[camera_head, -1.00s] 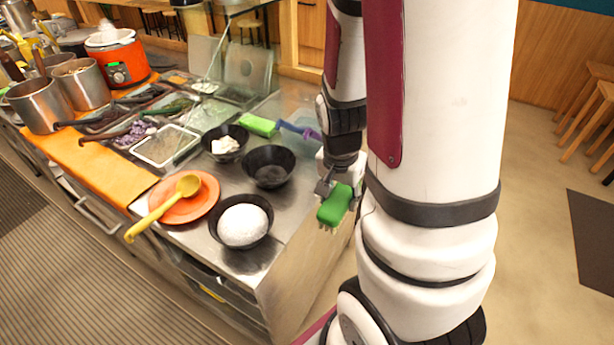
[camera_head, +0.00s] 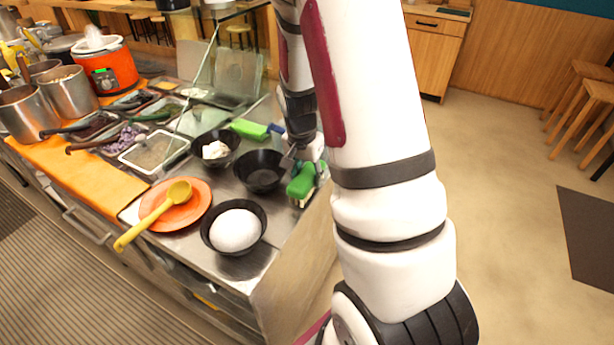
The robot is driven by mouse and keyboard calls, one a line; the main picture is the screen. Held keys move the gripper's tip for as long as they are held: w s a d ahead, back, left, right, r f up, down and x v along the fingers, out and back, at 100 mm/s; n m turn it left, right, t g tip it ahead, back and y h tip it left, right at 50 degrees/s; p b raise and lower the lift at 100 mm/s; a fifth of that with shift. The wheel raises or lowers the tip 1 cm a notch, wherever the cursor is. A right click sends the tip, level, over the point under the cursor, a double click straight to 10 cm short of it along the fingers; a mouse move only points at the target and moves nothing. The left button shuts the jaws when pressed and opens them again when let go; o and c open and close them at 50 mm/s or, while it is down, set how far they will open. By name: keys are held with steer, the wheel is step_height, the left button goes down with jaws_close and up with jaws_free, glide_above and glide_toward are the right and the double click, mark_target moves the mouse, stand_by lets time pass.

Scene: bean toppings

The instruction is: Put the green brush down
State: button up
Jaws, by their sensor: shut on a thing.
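The green brush (camera_head: 301,181) is at the right edge of the steel counter, just right of an empty black bowl (camera_head: 262,171). Its green back faces up and its pale bristles point down. My gripper (camera_head: 297,165) is shut on it from behind, partly hidden by my arm and the brush. I cannot tell whether the bristles touch the counter.
A bowl with a white mound (camera_head: 236,230), an orange plate (camera_head: 205,197) with a yellow ladle (camera_head: 155,212) and a bowl with white food (camera_head: 215,149) crowd the counter. A flat green item (camera_head: 249,129) lies behind. Free counter is narrow near the edge.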

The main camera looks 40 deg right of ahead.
steer(key=shift+f, duration=0.45)
steer(key=shift+f, duration=0.15)
steer(key=o, duration=0.9)
steer(key=shift+o, duration=0.2)
